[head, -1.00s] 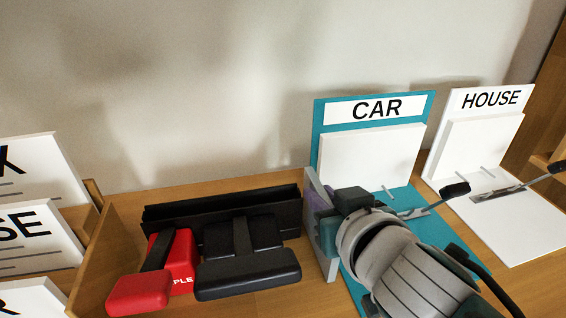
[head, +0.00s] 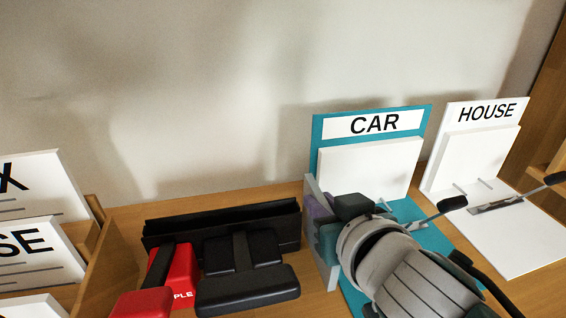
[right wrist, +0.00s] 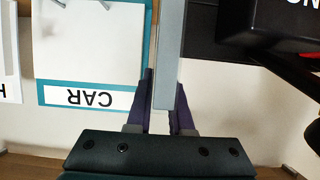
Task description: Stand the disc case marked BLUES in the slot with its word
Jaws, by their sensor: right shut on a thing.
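My right gripper (head: 322,212) is shut on a thin grey panel (head: 318,245), which stands upright just left of the teal board in the head view. In the right wrist view the panel (right wrist: 170,55) shows edge-on as a grey bar between the two purple fingers (right wrist: 160,108). No word on it is readable, so I cannot tell whether it is the BLUES case. No slot marked BLUES is readable. My left gripper is not in view.
A teal board marked CAR (head: 373,124) and a white board marked HOUSE (head: 487,110) stand at right. Black (head: 245,290) and red (head: 183,270) stapler-like things lie left of the panel. Partly cut-off word cards (head: 40,185) stand at far left, beyond a wooden wall (head: 108,262).

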